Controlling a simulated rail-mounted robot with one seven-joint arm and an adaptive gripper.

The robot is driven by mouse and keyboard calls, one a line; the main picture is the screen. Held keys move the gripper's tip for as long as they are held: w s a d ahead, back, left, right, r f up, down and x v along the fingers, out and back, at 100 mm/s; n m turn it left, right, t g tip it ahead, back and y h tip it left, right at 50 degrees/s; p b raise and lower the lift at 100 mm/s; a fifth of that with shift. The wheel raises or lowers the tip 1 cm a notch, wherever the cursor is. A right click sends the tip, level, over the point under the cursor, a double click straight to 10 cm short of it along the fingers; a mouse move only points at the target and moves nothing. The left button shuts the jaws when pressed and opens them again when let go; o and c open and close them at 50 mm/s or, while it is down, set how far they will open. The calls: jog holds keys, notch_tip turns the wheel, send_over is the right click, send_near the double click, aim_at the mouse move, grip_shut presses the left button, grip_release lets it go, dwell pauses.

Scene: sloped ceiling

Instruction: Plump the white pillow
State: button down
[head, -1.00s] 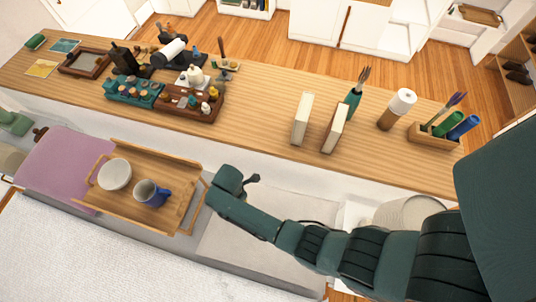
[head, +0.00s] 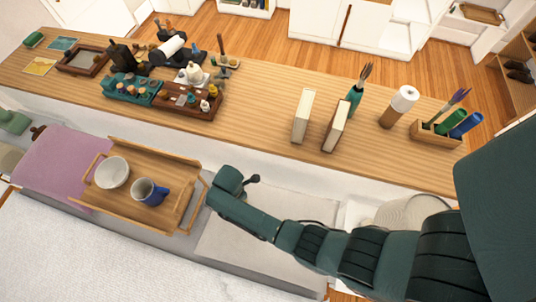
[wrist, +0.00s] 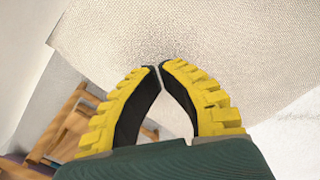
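An off-white, woven cushion-like piece (wrist: 190,35) fills the upper wrist view, with its left corner and lower right edge showing. It looks like the white pillow, though the frames do not make this certain. In the head view a pale flat cushion (head: 225,238) lies beside and below my wrist, partly covered by my arm. My gripper (wrist: 159,66) has yellow ribbed fingers with black inner pads. Its tips are together with nothing visible between them, in front of the woven surface. I cannot tell whether they touch it. My fingers are hidden in the head view.
A wooden tray (head: 175,212) with a white bowl (head: 113,172) and blue mug (head: 150,191) stands left of my wrist, near a purple cloth (head: 60,168). A long wooden counter (head: 255,115) behind holds books, a game set and holders. A rounded pale object (head: 410,212) stands right.

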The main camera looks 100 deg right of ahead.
jog(key=shift+f+b, duration=1.05)
jog(key=shift+f, duration=0.4)
notch_tip(320, 180, up, 5)
jog(key=p, duration=0.5)
notch_tip(320, 180, up, 5)
jog(key=p, duration=0.5)
dwell(0.5)
